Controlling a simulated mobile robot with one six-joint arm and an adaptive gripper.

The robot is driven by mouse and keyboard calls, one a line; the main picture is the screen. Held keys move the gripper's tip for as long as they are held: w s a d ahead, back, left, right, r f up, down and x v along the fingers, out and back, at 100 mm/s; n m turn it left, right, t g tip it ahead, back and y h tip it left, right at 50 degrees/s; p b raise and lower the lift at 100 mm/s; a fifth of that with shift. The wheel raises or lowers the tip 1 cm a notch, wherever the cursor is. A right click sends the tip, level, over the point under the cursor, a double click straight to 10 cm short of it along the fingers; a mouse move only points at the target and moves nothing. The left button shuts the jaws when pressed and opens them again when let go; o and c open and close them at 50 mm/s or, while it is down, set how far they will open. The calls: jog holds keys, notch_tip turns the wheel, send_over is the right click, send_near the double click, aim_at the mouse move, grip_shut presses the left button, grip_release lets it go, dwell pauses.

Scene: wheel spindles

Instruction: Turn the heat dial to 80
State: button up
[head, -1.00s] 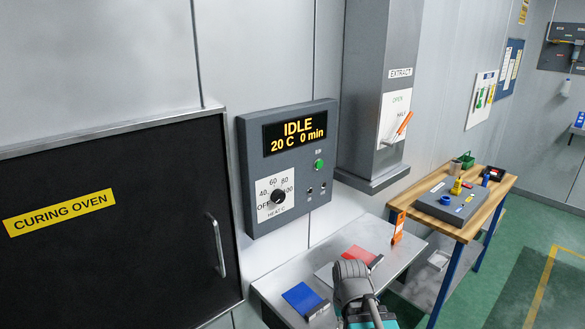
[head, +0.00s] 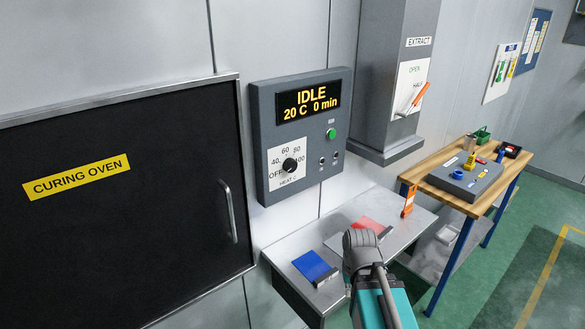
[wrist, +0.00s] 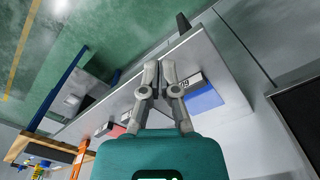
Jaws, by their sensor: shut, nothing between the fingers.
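The heat dial (head: 290,165) is a black round knob on a white scale plate marked OFF, 40, 60, 80 and 100. It sits at the lower left of the grey oven control panel (head: 345,135). Its pointer is too small to read surely. The display (head: 308,104) reads IDLE, 20 C, 0 min. My gripper (head: 358,240) is in front of the steel shelf, below and right of the dial and apart from it. In the wrist view my gripper (wrist: 159,66) is shut and empty, its fingers together over the shelf; the dial is out of that view.
The black curing oven door (head: 120,240) with its handle (head: 228,210) is left of the panel. A grey extract duct (head: 395,60) with an orange-handled lever projects at right.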

jog(key=o, duration=0.4)
jog(key=shift+w+a, duration=0.15)
jog(key=shift+o, duration=1.3)
jog(key=shift+w+a+r+n+y, duration=0.15)
jog(key=shift+w+a+n+y, duration=0.15)
jog(key=shift+a+y, duration=0.1)
jog(key=o, duration=0.6)
jog(key=w+a+r+n+t+y, duration=0.1)
jog(key=w+a+r+n+y+p, duration=0.1)
jog(key=a, duration=0.1)
jog(key=w+a+n+t+y, duration=0.1)
jog(key=w, duration=0.1)
jog(key=shift+a+r+t+y, duration=0.3)
jog(key=shift+a+r, duration=0.05)
jog(key=shift+r, duration=0.05)
jog(key=w+a+r+n+t+y+p, duration=0.1)
jog(key=w+a+r+n+t+y, duration=0.1)
jog(key=w+r+t+y, duration=0.3)
jog(key=w+a+r+n+t+y+p, duration=0.1)
jog(key=w+a+r+n, duration=0.15)
jog(key=r, duration=0.45)
jog(key=t+p, duration=0.2)
jog(key=t, duration=0.4)
send_near(293, 167)
jog(key=s+d, duration=0.2)
jog(key=shift+s+d+m+y, duration=0.2)
jog(key=shift+s+m+y, duration=0.05)
jog(key=shift+s+y, duration=0.1)
jog(key=shift+w, duration=0.1)
